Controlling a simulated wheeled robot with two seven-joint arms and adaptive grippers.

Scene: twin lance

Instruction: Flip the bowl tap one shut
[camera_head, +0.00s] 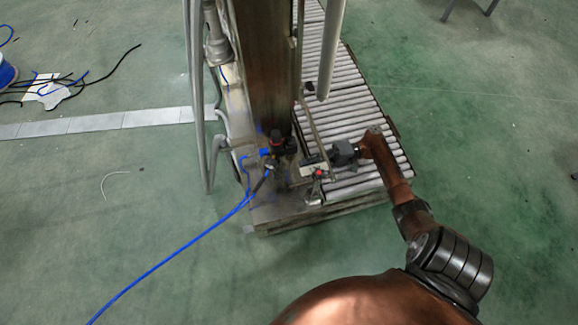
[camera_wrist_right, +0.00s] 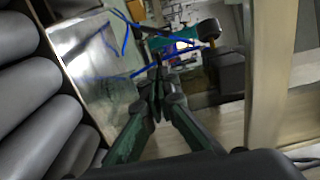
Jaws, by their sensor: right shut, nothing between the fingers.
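My right gripper (camera_head: 327,161) comes in from the right over the rollers, its dark body beside the column base. In the right wrist view its green fingers (camera_wrist_right: 157,88) are closed together and hold nothing. A small red-topped fitting (camera_head: 318,174) stands on the metal plate just below the gripper; it may be the tap. A dark valve-like fitting (camera_head: 277,141) with a red part and blue hose is farther left. A teal lever-like part (camera_wrist_right: 184,36) lies beyond the fingertips in the wrist view, apparently apart from them. I cannot tell which part is the bowl tap. My left gripper is not in view.
A roller conveyor (camera_head: 362,115) runs along the right of a brown column (camera_head: 267,65). Grey pipes (camera_head: 197,95) stand at its left. A blue hose (camera_head: 165,260) trails over the green floor. Loose cables (camera_head: 65,85) lie far left. Floor on both sides is mostly clear.

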